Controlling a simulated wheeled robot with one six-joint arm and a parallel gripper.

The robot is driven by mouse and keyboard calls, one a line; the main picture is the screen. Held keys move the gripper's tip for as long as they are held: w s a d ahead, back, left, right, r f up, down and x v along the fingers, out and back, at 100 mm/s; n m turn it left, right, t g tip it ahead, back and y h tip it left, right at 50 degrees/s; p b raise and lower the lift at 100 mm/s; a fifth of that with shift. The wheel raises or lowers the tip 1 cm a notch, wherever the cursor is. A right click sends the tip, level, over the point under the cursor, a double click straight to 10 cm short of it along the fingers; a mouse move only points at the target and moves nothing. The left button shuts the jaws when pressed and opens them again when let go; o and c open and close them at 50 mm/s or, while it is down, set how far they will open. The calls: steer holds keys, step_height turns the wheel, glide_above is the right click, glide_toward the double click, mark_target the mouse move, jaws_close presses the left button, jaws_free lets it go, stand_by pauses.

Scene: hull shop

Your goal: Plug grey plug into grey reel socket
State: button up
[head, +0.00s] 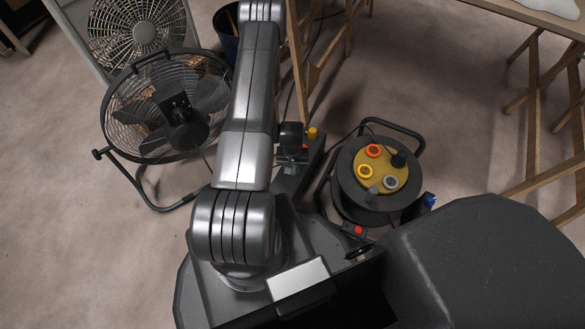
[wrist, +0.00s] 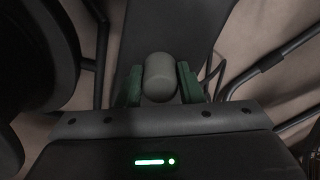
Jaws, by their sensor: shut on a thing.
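In the wrist view my gripper (wrist: 160,84) is shut on the grey plug (wrist: 160,72), a rounded grey cylinder between two green fingers. In the head view the arm partly hides my gripper, and the plug cannot be made out clearly there. The cable reel (head: 345,185) stands on the floor right of my arm, with a yellow face (head: 385,163) turned up. On that face is the grey socket (head: 391,182), at the lower right, apart from my gripper. Orange and yellow sockets (head: 364,171) sit at the left, and a black piece (head: 398,158) covers part of the upper right.
A black floor fan (head: 180,110) stands left of my arm, with a pale box fan (head: 138,30) behind it. A dark bucket (head: 227,35) is at the back. Wooden trestles (head: 535,110) carry a tabletop at the right. Open floor lies between reel and trestles.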

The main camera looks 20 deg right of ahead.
step_height(320, 180, up, 10)
steer(key=p, duration=0.3)
stand_by(0.5)
steer(key=w+a+r+n, duration=0.1)
steer(key=w+a+r, duration=0.3)
steer(key=w+r, duration=0.3)
steer(key=w+a+r+n, duration=0.2)
steer(key=w+a+r, duration=0.3)
steer(key=w+r, duration=0.15)
steer(key=w+a+r+n, duration=0.1)
steer(key=w+a+r, duration=0.1)
steer(key=a+r, duration=0.5)
steer(key=w+a+r+n, duration=0.1)
steer(key=a+r, duration=0.6)
steer(key=r, duration=0.5)
steer(key=shift+w+a, duration=0.2)
steer(key=shift+w, duration=0.2)
